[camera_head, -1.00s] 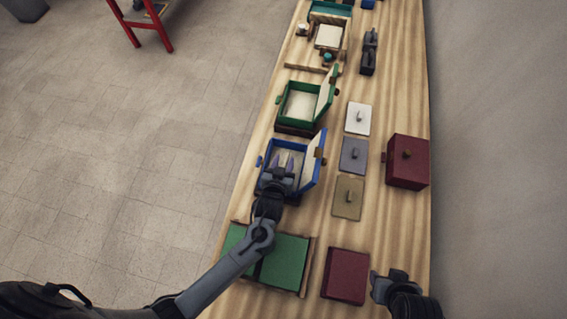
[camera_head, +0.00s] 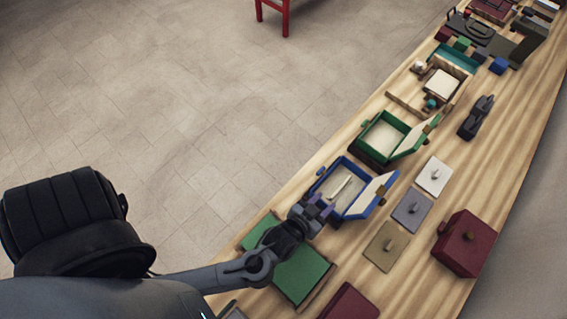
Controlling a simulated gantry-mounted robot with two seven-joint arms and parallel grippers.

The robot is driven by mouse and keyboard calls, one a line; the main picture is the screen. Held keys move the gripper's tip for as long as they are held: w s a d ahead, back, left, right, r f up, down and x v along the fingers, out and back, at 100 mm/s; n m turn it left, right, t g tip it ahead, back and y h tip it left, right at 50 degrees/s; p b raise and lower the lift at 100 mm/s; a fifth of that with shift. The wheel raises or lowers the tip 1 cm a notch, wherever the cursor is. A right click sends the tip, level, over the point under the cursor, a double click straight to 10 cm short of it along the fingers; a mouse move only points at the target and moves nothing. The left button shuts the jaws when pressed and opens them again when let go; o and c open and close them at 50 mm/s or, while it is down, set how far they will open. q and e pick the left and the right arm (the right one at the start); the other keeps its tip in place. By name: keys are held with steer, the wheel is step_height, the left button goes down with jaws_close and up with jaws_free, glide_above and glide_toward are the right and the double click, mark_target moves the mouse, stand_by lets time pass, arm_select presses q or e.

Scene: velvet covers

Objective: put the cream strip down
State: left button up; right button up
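A thin cream strip (camera_head: 341,187) lies inside the open blue box (camera_head: 371,206), on its pale floor. My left gripper (camera_head: 322,205) is at the near-left edge of that box, just beside the strip. Its two purple-grey fingers look apart with nothing between them, though they are small and partly foreshortened. The strip looks clear of the fingers. My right gripper is out of the picture.
An open green box (camera_head: 385,137) stands beyond the blue one. White (camera_head: 434,176), grey (camera_head: 411,210) and tan (camera_head: 385,246) lids lie to the right, near a dark red box (camera_head: 464,243). A green folder-like cover (camera_head: 301,274) lies under my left arm.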

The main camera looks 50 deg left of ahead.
arm_select(q)
steer(key=s+a+r+m+g+h, duration=0.1)
steer(key=s+a+r+m+g, duration=0.2)
steer(key=s+a+g, duration=0.6)
steer(key=s+r, duration=0.1)
steer(key=s, duration=0.2)
steer(key=shift+r+h, duration=0.2)
steer(key=shift+h, duration=0.1)
steer(key=shift+s+r, duration=0.1)
